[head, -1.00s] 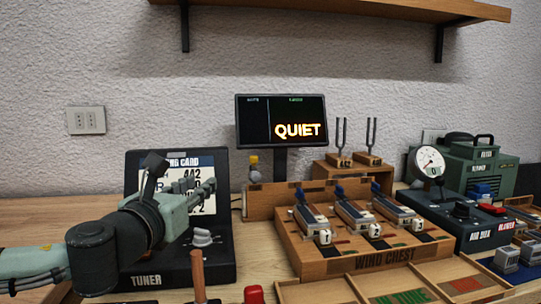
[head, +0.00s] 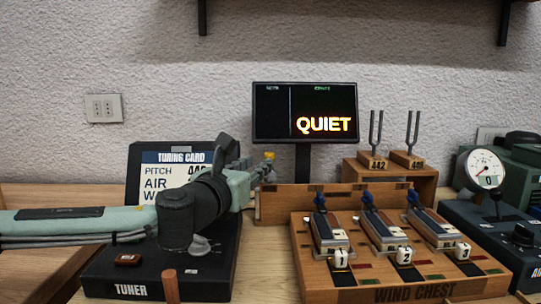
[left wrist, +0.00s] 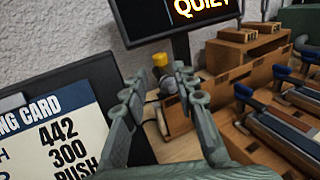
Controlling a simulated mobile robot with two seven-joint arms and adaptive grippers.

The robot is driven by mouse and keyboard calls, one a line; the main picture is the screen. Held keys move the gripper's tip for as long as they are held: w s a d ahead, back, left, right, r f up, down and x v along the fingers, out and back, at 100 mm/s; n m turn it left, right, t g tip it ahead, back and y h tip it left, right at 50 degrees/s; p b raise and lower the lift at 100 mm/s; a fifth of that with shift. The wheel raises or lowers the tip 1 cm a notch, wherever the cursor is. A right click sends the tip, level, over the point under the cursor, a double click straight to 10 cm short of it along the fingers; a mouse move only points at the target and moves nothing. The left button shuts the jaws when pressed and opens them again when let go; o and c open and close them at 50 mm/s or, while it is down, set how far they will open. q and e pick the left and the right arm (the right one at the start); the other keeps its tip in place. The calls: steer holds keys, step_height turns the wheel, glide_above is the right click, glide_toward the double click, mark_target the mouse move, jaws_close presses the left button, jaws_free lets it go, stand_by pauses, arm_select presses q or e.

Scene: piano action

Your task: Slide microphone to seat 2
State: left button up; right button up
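The microphone appears to be the small piece with a yellow cap (head: 269,155) at the left end of the wooden rail behind the wind chest (head: 300,290); my gripper partly hides it. In the left wrist view its yellow cap (left wrist: 160,60) and grey body show beyond and between my fingers. Seat 2 is the middle station, with a white block marked 2 (head: 403,256). My right gripper is out of view.
The tuner (head: 130,290) with its knob stands under my left arm. A screen (head: 304,112) reading QUIET stands behind the rail. Tuning forks (head: 376,142) stand on a wooden shelf block. A gauge (head: 485,168) is at right. Stations 1 and 3 flank station 2.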

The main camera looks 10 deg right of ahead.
mark_target(267, 157)
arm_select(q)
steer(key=x, duration=0.7)
steer(key=shift+w+d, duration=0.4)
steer(key=shift+w, duration=0.15)
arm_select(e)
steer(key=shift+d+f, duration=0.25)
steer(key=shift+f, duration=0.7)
arm_select(q)
jaws_close()
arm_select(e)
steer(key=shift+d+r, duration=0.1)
